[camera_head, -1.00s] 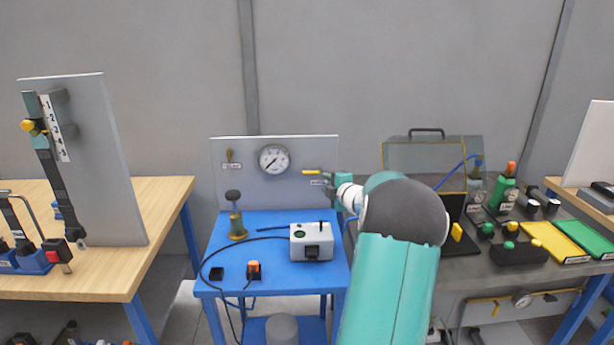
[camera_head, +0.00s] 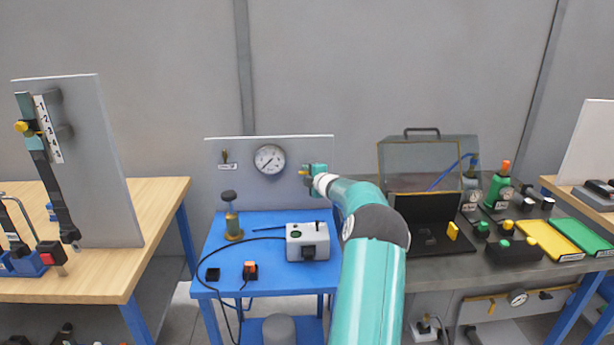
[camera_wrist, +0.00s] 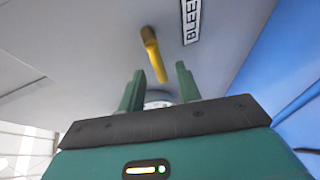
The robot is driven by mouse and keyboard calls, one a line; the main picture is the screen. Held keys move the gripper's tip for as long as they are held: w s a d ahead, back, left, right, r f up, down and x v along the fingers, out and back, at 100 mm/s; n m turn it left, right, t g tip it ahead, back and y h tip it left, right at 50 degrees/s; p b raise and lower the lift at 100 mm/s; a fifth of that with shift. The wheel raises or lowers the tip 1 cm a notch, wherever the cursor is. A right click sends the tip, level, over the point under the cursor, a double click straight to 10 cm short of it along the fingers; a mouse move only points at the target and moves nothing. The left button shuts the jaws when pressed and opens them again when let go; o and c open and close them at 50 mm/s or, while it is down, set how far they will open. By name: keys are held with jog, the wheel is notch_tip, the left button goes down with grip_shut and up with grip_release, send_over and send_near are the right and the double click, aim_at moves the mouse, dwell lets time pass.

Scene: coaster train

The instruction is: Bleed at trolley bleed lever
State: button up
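The yellow bleed lever (camera_wrist: 155,58) sticks out from the grey panel in the wrist view, beside a label reading "BLEE..." (camera_wrist: 191,18), cut off by the frame edge. My gripper (camera_wrist: 158,80) is open, its two green fingers apart. The lever's free end lies in line with the gap between the fingertips; I cannot tell if it is between them, and no contact shows. In the head view my gripper (camera_head: 306,174) is at the right part of the trolley's upright panel (camera_head: 215,190), with a bit of yellow lever (camera_head: 303,173) beside it and the rest hidden.
A gauge (camera_head: 270,159) and another small labelled lever (camera_head: 225,156) are left on the panel. The blue trolley top (camera_head: 215,255) holds a grey box (camera_head: 308,240), a brass-coloured fitting (camera_head: 233,222) and a cable. A dark bench (camera_head: 480,260) stands right, a wooden table (camera_head: 100,285) left.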

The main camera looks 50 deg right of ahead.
jog(key=shift+w, duration=0.15)
grip_shut()
